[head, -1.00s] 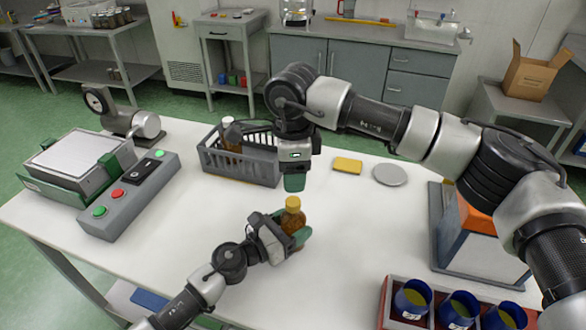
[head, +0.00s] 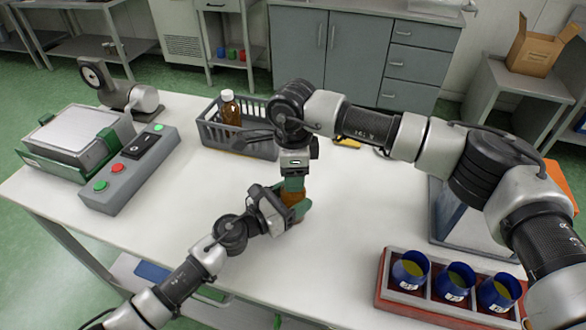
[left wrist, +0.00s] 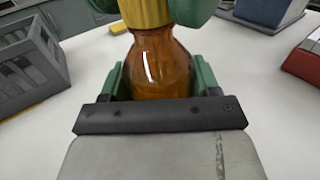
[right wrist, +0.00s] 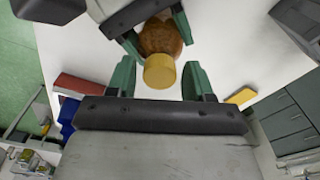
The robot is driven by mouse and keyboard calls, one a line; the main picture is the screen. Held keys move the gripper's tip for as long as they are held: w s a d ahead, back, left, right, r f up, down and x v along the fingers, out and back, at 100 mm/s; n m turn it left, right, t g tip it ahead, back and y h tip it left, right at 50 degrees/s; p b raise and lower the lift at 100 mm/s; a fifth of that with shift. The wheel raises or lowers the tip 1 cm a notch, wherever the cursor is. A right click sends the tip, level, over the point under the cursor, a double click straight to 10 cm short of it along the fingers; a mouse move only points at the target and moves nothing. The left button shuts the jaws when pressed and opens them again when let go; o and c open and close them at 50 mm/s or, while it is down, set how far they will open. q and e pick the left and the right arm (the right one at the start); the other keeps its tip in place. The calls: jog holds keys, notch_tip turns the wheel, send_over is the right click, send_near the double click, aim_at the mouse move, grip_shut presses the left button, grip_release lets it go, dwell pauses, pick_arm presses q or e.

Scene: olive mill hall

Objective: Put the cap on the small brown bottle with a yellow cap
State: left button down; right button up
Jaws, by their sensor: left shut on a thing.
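The small brown bottle (head: 293,198) with a yellow cap stands upright over the white table. My left gripper (head: 286,208) is shut around its body; the left wrist view shows the amber glass (left wrist: 160,65) between the green fingers. The yellow cap (right wrist: 159,72) sits at the bottle's top, and whether it is threaded on cannot be told. My right gripper (right wrist: 158,80) points down from above, with its open fingers on either side of the cap and small gaps showing. In the head view the right gripper (head: 292,183) hides the cap.
A grey crate (head: 210,136) behind holds a brown bottle with a white cap (head: 230,110). A red tray (head: 384,299) with blue cups stands at the front right. A control box (head: 128,172) is at left. The front middle of the table is clear.

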jog(key=c, duration=0.8)
jog(key=o, duration=1.1)
jog(key=shift+r, duration=0.1)
notch_tip(320, 180, up, 12)
pick_arm(q)
jog(key=shift+c, duration=0.8)
grip_release()
